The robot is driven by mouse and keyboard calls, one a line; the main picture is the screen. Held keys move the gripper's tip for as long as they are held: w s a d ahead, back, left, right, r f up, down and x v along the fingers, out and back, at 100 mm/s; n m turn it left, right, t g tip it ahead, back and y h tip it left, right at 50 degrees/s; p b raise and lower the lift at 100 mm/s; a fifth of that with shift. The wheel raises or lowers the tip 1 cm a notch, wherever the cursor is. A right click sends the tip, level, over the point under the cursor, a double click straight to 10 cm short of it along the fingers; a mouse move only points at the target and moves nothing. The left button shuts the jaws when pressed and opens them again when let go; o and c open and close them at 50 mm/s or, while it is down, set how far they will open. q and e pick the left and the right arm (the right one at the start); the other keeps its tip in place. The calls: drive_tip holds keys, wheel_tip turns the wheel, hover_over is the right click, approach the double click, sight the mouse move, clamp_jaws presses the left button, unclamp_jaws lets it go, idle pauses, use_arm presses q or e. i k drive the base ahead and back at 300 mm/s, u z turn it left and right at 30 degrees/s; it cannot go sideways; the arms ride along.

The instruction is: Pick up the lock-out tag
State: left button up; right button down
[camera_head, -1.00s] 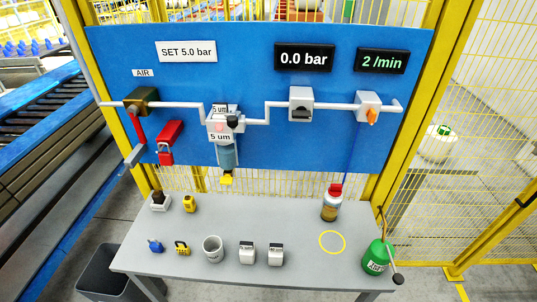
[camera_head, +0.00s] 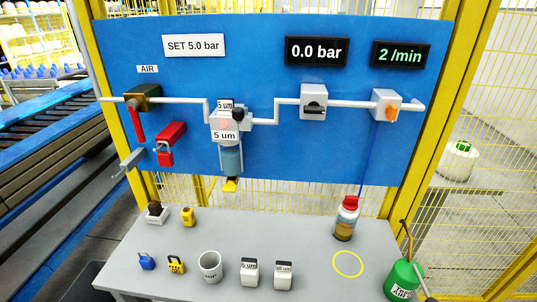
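No thing in view is clearly labelled as the lock-out tag. A small upright yellow piece with a dark mark (camera_head: 188,216) stands at the back left of the grey table. A yellow-and-black piece (camera_head: 176,265) lies nearer the front, beside a blue padlock (camera_head: 146,261). A red piece with a padlock-like shape (camera_head: 171,143) hangs on the blue panel below the AIR valve (camera_head: 143,103). These pieces are too small to tell which is the tag. Neither of my grippers is in view.
A yellow ring (camera_head: 348,264) marks empty tabletop. The blue panel (camera_head: 265,65) and fence stand behind.

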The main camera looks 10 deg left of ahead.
sight(177, 266)
drive_tip(key=u, duration=0.6)
drive_tip(key=k, duration=0.45)
drive_tip(key=u, duration=0.4)
drive_tip(key=i, duration=0.5)
drive_tip(key=u, duration=0.05)
